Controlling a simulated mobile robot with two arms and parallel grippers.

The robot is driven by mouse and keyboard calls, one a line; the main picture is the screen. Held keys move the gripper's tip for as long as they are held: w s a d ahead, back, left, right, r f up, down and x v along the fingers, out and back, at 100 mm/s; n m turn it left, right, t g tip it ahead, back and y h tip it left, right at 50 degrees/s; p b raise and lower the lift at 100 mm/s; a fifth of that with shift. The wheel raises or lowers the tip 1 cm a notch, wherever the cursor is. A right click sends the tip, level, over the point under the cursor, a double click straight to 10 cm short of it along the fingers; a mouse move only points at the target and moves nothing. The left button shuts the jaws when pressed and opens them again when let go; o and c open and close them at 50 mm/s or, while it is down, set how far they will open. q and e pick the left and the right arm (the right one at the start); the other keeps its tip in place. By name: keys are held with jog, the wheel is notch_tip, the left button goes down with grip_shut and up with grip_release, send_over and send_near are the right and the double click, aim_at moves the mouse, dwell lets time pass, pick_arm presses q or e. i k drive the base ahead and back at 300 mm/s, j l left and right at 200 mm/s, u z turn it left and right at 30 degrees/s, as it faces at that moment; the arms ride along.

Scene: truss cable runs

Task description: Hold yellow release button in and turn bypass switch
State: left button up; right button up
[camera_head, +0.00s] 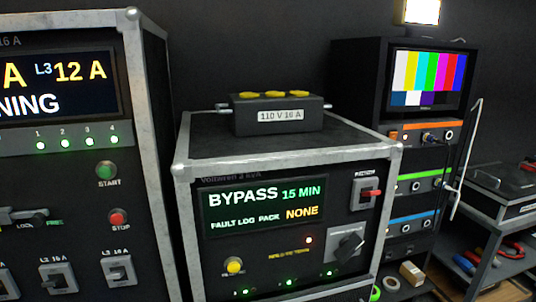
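The yellow release button (234,266) is on the lower left of the front panel of a black case with metal edges, at the middle of the head view. The bypass switch, a dark rotary knob (348,245) on a light plate, is at the panel's lower right; its exact position is hard to read. Above them the panel display (263,208) reads "BYPASS 15 MIN" and "FAULT LOG PACK NONE". A small red light shows left of the knob. Neither of my grippers shows in this view.
A red-handled switch (369,193) sits above the knob. A box marked 110 V 16 A (281,115) stands on the case. A taller cabinet with START and STOP buttons (106,171) is at left. A rack with a colour-bar monitor (427,78) and a tool shelf are at right.

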aim_at(233, 266)
jog(key=i+l+u, duration=0.15)
jog(key=l, duration=0.25)
jog(key=i+l+u, duration=0.2)
jog(key=l, duration=0.15)
jog(key=l+u, duration=0.15)
jog(key=l, duration=0.25)
